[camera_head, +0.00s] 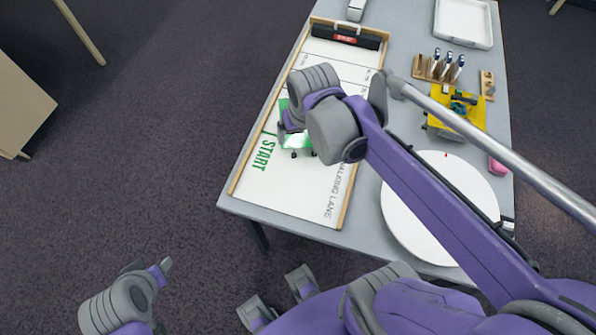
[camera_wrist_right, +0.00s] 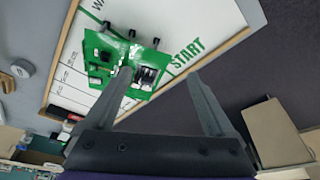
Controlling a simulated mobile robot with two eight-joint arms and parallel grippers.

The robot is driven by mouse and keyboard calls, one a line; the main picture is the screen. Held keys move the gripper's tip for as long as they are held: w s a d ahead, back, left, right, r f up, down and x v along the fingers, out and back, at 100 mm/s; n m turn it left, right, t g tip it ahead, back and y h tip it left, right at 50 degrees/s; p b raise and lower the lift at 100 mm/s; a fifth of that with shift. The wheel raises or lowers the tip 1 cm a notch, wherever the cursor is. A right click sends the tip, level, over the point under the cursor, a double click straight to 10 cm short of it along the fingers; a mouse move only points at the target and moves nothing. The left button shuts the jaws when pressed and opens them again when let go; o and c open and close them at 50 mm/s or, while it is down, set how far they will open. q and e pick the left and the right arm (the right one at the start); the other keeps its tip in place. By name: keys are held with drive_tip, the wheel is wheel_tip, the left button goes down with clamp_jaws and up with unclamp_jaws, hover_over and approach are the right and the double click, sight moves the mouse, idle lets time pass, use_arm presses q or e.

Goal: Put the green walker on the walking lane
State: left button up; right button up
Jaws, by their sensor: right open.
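The green walker (camera_head: 297,141) is at the START line on the white walking lane (camera_head: 310,190), partly hidden by my right wrist. It also shows in the wrist view (camera_wrist_right: 122,60), with a green body and small dark wheels or feet. My right gripper (camera_wrist_right: 160,76) is open above the lane. In the wrist view its left finger overlaps the walker's edge, and the right finger is beside the START lettering. The walker is not between closed fingers. Whether it rests flat is hard to tell.
The lane has a wooden rim and a black block (camera_head: 346,37) at its far end. Right of it stand a white round board (camera_head: 420,220), a yellow tool item (camera_head: 452,112), a wooden tool rack (camera_head: 432,70) and a white tray (camera_head: 463,22). The lane's near end is clear.

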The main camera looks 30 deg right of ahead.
drive_tip(key=s+a+f+n+t, duration=0.1)
drive_tip(key=s+a+f+n, duration=0.1)
drive_tip(key=s+a+f, duration=0.3)
drive_tip(key=s+a, duration=0.1)
drive_tip(key=s, duration=0.3)
drive_tip(key=shift+a+f+n+t+y, duration=0.2)
drive_tip(key=shift+f+n+t+y, duration=0.05)
drive_tip(key=shift+n+t+y, duration=0.15)
